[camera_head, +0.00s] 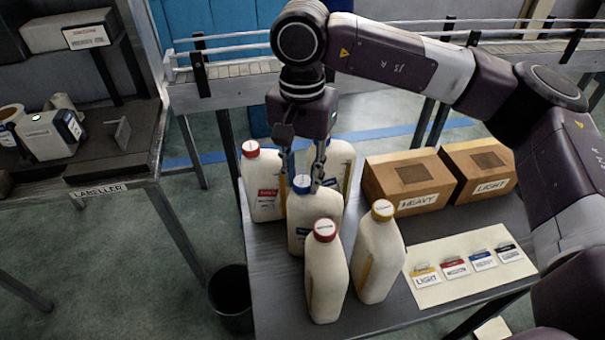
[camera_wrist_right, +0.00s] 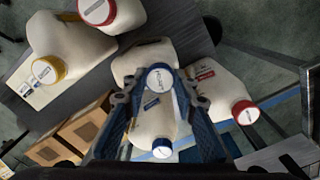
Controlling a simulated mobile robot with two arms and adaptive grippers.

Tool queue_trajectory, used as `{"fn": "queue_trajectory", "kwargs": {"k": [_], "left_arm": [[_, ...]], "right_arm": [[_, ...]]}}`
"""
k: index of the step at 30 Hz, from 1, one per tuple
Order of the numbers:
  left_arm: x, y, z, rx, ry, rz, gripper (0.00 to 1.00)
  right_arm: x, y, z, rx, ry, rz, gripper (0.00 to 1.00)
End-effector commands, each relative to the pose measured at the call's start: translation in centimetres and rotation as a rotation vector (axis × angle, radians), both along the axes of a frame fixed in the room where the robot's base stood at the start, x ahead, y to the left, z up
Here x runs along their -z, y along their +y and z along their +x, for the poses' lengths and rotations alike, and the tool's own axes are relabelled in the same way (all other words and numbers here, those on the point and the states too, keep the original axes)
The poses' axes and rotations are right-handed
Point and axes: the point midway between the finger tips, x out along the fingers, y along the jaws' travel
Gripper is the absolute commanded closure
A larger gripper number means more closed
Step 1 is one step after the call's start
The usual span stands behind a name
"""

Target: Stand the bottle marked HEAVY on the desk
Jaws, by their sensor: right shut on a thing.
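My right gripper (camera_head: 303,185) points down and is shut on the neck of a cream bottle with a blue cap (camera_head: 310,228). This bottle is upright among the others at the desk's left part; whether its base touches the desk is unclear. In the right wrist view its blue-rimmed cap (camera_wrist_right: 160,78) sits between the fingers. No HEAVY marking on a bottle is readable; cap and label print is too small. The desk (camera_head: 275,310) shows bare at its front left. A brown box (camera_head: 410,172) bears a HEAVY sign. My left gripper is not in view.
Close around stand bottles: red-capped at front (camera_head: 326,280), yellow-capped (camera_head: 380,262), red-capped at back left (camera_head: 262,195), and one behind the gripper (camera_head: 342,165). Right are a LIGHT box (camera_head: 480,165) and a label sheet (camera_head: 455,295). A black bin (camera_head: 230,300) stands left.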

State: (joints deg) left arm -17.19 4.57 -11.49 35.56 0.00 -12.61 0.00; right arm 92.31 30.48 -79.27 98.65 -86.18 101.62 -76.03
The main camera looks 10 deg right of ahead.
Motion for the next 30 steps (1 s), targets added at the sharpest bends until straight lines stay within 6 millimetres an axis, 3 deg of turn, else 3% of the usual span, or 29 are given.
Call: {"fn": "queue_trajectory", "kwargs": {"k": [13, 14, 15, 19, 25, 30], "left_arm": [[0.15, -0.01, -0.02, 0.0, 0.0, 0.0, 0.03], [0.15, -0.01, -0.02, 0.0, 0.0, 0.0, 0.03], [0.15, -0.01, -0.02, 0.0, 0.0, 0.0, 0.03], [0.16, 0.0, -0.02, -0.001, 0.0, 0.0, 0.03], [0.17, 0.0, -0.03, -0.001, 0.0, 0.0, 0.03], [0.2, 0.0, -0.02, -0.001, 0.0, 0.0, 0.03]], "right_arm": [[-0.09, 0.04, 0.05, 0.0, -0.003, 0.002, 1.0], [-0.09, 0.04, 0.05, 0.0, -0.003, 0.002, 0.73], [-0.08, 0.04, 0.05, 0.0, -0.003, 0.002, 0.68], [-0.02, 0.03, 0.03, 0.0, -0.002, 0.001, 0.54], [0.04, 0.02, 0.01, 0.0, -0.001, 0.001, 0.54], [0.2, -0.01, -0.03, 0.0, 0.002, -0.001, 0.36]]}}
